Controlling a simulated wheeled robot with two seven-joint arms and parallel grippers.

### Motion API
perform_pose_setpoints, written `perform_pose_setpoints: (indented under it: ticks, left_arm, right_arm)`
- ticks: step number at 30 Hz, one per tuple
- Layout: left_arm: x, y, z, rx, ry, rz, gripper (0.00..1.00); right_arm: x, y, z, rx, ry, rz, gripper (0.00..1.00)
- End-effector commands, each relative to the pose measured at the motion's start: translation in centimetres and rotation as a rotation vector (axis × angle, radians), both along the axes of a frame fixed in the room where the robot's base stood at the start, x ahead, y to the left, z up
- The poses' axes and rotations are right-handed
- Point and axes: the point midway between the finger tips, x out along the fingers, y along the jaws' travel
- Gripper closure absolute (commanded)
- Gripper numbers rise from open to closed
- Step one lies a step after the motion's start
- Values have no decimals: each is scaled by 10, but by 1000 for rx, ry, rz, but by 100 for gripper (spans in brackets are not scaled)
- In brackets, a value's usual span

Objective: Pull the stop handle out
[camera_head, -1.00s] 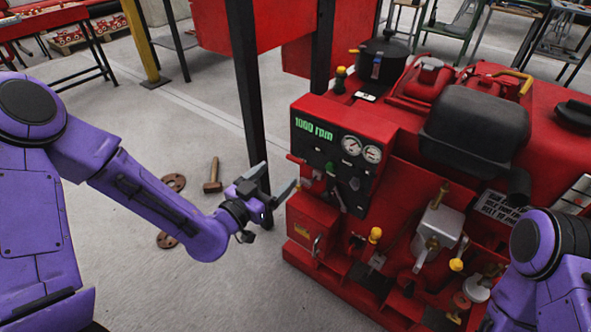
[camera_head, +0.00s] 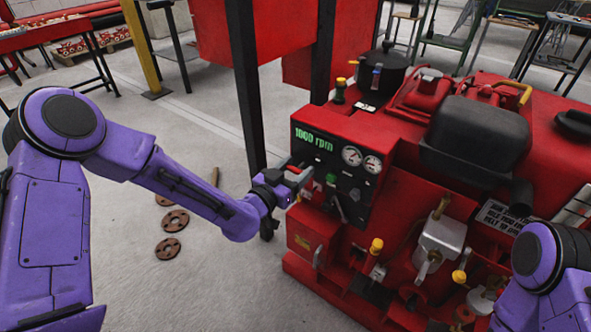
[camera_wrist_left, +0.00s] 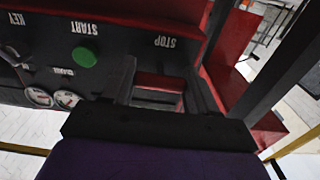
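The STOP label (camera_wrist_left: 165,42) shows upside down on the dark control panel (camera_head: 330,165) in the left wrist view. My left gripper (camera_head: 297,177) is at the panel's left edge. In the left wrist view its two fingers (camera_wrist_left: 165,88) stand apart, one on each side of a red piece (camera_wrist_left: 158,80) below the STOP label. This looks like the stop handle, but its shape is partly hidden and I cannot tell whether the fingers touch it.
The green start button (camera_wrist_left: 85,57) and the gauges (camera_head: 362,159) are beside the STOP label. A red box (camera_head: 312,232) sits below the gripper. A black post (camera_head: 243,85) stands behind my left wrist. Rusty discs (camera_head: 168,248) lie on the open floor.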

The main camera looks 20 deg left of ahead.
Motion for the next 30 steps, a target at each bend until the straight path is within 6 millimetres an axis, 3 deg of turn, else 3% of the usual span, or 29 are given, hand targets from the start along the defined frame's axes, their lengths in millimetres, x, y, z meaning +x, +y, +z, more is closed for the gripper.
perform_pose_setpoints:
  ticks: [4,9,16,17,18,19,30]
  left_arm:
    - [-3,1,0,1,0,-1,97]
    - [-20,7,1,1,0,-1,97]
    - [-21,8,0,1,-1,1,97]
    - [-21,8,0,1,-1,1,39]
    - [-21,8,0,1,-1,1,26]
    - [-21,8,0,1,-1,1,20]
    - [-29,11,0,-1,1,1,20]
  right_arm:
    - [0,0,0,0,0,0,57]
    - [0,0,2,0,0,0,57]
    - [0,0,1,0,0,0,57]
    - [0,0,1,0,0,0,57]
    - [0,0,1,0,0,0,57]
    - [0,0,1,0,0,0,57]
    - [0,0,2,0,0,0,57]
